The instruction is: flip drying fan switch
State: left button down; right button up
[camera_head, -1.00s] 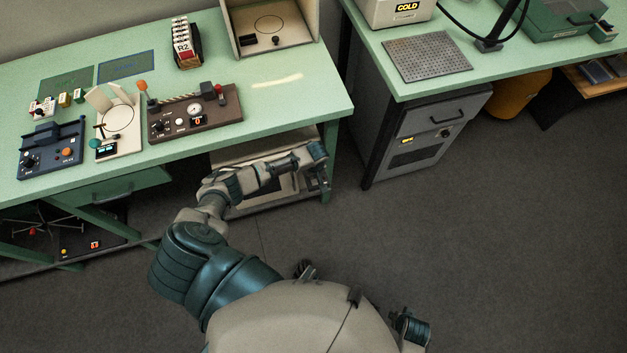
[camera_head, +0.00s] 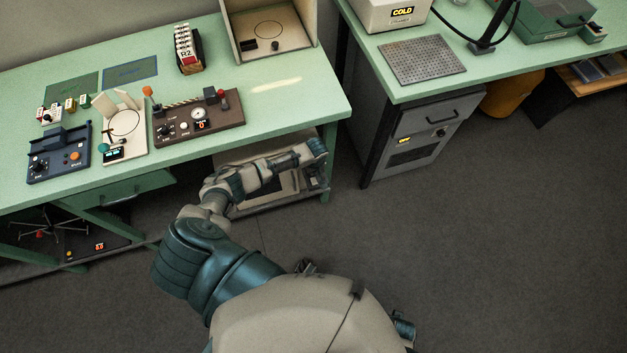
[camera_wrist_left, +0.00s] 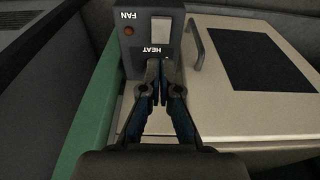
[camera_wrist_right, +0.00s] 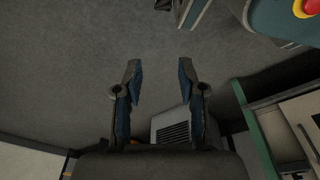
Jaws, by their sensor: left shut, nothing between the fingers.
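The drying cabinet (camera_head: 246,202) is a pale box on the shelf under the green bench. Its dark switch panel (camera_wrist_left: 134,58) carries the labels FAN and HEAT, upside down in the left wrist view. A pale rocker (camera_wrist_left: 161,31) and a small orange lamp (camera_wrist_left: 129,31) sit on it. My left gripper (camera_wrist_left: 160,66) is shut and empty, its tips in front of the panel by the HEAT label; contact cannot be told. It also shows in the head view (camera_head: 320,147). My right gripper (camera_wrist_right: 158,72) is open and empty above the floor.
The green bench (camera_head: 285,112) overhangs the cabinet. Its leg (camera_head: 326,165) stands right of the panel. A cabinet handle (camera_wrist_left: 195,45) is close to the fingers. A grey cabinet (camera_head: 415,150) stands under the right-hand bench. The floor at right is clear.

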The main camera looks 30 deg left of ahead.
pick_arm(q)
jog(key=shift+r+p, duration=0.85)
jog(key=shift+r, duration=0.05)
pick_arm(e)
jog(key=shift+s+d+f, duration=0.15)
jog(key=shift+s+f, duration=0.7)
jog(key=shift+f, duration=0.1)
jog(key=shift+s+d+f, duration=0.1)
jog(key=shift+s+f, duration=0.75)
jog(key=shift+f, duration=0.1)
pick_arm(q)
jog(key=s+d+f+m+h, duration=0.1)
jog(key=s+d+f+m, duration=0.25)
jog(key=s+f, duration=0.4)
jog(key=s+d+f+m+h, duration=0.1)
jog(key=s+d+f+m, duration=0.2)
jog(key=s+d+f, duration=0.4)
jog(key=s+a+f+m, duration=0.1)
jog(key=s+f+m, duration=0.1)
jog(key=s, duration=0.8)
jog(key=s+a+f+m, duration=0.1)
jog(key=s+f+m, duration=0.1)
jog(key=s, duration=0.7)
jog(key=shift+s+f+m+t+y, duration=0.2)
jog(key=shift+s+m+t+y, duration=0.15)
jog(key=shift+m, duration=0.4)
